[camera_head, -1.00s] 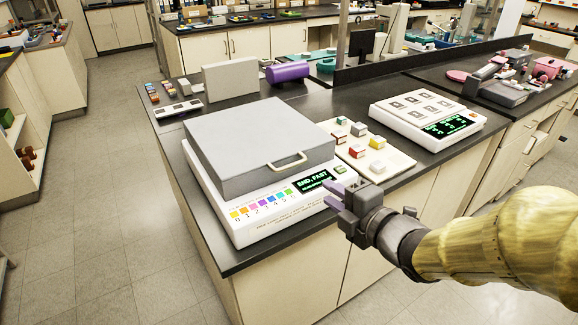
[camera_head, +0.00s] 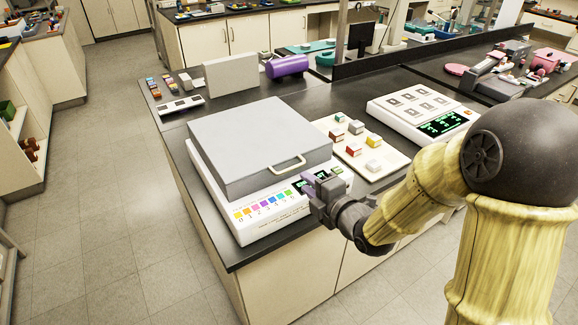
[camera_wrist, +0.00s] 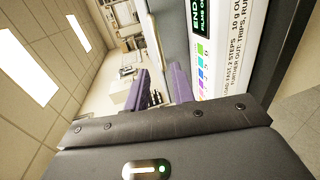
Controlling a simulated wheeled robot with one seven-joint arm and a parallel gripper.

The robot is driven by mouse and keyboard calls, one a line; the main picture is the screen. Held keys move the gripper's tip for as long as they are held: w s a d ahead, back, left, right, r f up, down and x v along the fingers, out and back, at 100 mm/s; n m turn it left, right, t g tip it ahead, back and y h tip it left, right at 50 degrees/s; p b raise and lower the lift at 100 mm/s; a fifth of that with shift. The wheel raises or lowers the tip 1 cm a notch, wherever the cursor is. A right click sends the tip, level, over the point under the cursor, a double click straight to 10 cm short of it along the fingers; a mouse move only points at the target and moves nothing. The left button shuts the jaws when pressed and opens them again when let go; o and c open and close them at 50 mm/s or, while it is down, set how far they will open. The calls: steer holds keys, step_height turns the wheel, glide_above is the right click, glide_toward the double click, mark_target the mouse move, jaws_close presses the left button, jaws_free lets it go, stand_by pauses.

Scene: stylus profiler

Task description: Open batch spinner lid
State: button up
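The batch spinner (camera_head: 240,228) is a white box on the dark bench, with coloured numbered keys and a small green display on its front. Its flat grey lid (camera_head: 255,140) is shut, with a pale loop handle (camera_head: 288,163) near the front right edge. My gripper (camera_head: 307,184) is in front of the display, right of and a little below the handle, and partly covers the display. In the wrist view its purple fingers (camera_wrist: 158,92) stand apart with nothing between them. The spinner's front panel (camera_wrist: 232,60) fills the right of that view.
A tray of coloured buttons (camera_head: 372,150) lies right of the spinner, with a second white device with a green display (camera_head: 425,118) beyond it. A grey upright panel (camera_head: 231,78) and a purple cylinder (camera_head: 287,66) stand behind. The floor at left is clear.

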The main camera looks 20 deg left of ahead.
mark_target(289, 170)
steer(key=p+x, duration=0.2)
steer(key=x, duration=0.7)
steer(key=shift+w+a, duration=0.15)
steer(key=shift+w, duration=0.05)
jaws_close()
